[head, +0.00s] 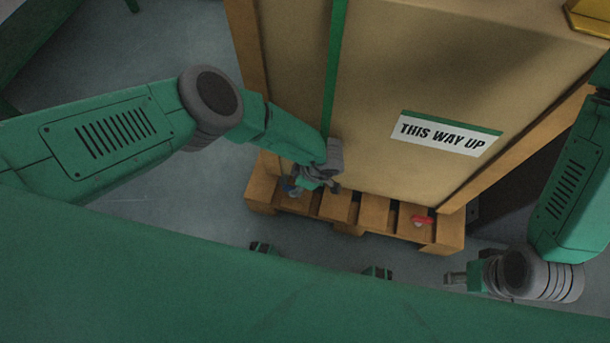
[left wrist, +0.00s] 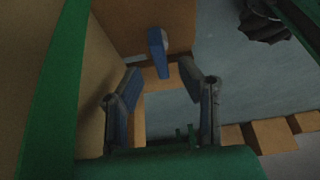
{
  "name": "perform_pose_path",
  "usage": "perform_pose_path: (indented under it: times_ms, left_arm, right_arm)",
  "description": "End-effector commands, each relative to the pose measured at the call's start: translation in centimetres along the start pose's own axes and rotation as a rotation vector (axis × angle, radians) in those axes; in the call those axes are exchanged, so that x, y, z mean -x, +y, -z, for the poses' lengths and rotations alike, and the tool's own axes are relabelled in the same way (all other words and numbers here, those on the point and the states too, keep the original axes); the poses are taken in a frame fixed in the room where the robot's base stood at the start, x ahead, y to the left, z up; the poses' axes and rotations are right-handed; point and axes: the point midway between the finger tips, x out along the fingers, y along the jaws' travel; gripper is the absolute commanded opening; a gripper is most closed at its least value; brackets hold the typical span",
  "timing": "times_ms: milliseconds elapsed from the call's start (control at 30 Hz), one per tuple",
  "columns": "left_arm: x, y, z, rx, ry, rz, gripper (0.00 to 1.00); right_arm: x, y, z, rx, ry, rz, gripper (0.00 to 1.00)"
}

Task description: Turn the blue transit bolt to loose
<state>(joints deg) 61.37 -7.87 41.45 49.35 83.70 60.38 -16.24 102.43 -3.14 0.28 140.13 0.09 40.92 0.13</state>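The blue transit bolt (head: 287,187) shows as a small blue patch at the left end of the pallet, partly hidden by my left gripper. In the left wrist view the blue bolt (left wrist: 157,52) is an upright flat blue handle, just beyond and between the fingertips. My left gripper (left wrist: 159,72) is open, its fingers spread on both sides with a gap to the handle. In the head view the left gripper (head: 310,188) is low at the crate's front left. My right gripper (head: 457,278) is at the lower right, away from the bolts; its opening is unclear.
A tall crate (head: 440,85) labelled THIS WAY UP stands on a wooden pallet (head: 262,190). A red bolt (head: 421,220) sits at the pallet's right end. A green strap (head: 333,60) runs down the crate. Grey floor (head: 190,205) is clear at left.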

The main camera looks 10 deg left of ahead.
Motion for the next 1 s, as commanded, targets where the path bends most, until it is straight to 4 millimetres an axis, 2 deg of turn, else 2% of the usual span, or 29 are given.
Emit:
perform_pose_path:
  times_ms: [33, 200, 400, 567, 1000]
  left_arm:
    - [1.4, 0.2, 0.0, -0.002, -0.003, -0.003, 0.33]
    - [5.0, 0.2, 0.0, 0.0, -0.002, -0.003, 0.33]
    - [7.5, 0.1, -0.1, 0.0, -0.001, -0.002, 0.33]
    - [8.2, 0.1, -0.1, 0.0, -0.001, -0.001, 0.33]
    - [8.2, 0.1, -0.1, 0.001, -0.001, -0.001, 0.33]
  right_arm:
    - [0.0, 0.0, 0.0, 0.0, 0.0, 0.0, 0.4]
    - [0.0, 0.0, 0.0, 0.0, 0.0, 0.0, 0.4]
    - [0.0, 0.0, 0.0, 0.0, 0.0, 0.0, 0.4]
    - [0.0, 0.0, 0.0, 0.0, 0.0, 0.0, 0.4]
    - [-0.1, 0.0, 0.1, 0.0, -0.002, 0.0, 0.4]
